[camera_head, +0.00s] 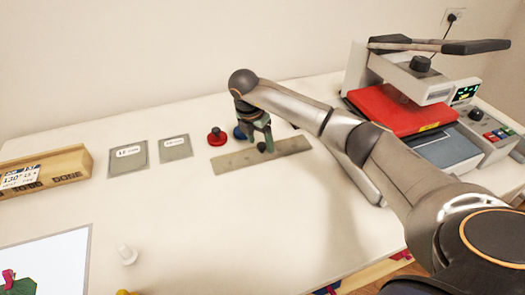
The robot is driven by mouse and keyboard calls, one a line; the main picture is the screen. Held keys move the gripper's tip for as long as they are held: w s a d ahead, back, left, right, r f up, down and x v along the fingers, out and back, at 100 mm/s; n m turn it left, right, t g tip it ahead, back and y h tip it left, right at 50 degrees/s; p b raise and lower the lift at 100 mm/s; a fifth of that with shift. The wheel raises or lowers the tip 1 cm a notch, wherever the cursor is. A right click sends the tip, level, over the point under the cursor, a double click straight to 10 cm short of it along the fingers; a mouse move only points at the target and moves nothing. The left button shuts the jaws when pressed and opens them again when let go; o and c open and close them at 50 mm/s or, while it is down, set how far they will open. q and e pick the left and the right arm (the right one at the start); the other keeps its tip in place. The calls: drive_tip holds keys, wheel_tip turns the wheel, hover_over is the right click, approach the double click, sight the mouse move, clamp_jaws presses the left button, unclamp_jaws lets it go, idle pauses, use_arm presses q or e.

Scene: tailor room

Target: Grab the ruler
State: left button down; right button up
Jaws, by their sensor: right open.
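The ruler (237,160) is a flat grey-beige strip lying on the white table, slanting slightly up to the right. My right gripper (263,147) points down over the right half of the ruler. It is open, with its fingertips at or just above the ruler; I cannot tell whether they touch it. A small dark round knob shows on the ruler between or beside the fingers. My left gripper is not in view.
A red piece (217,136) and a blue piece (239,132) stand just behind the ruler. Two grey cards (128,168) lie to the left, near a wooden box (75,160). A heat press (400,105) stands at the right.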

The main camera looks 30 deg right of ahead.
drive_tip(key=shift+f, duration=0.3)
drive_tip(key=shift+c, duration=0.3)
clamp_jaws()
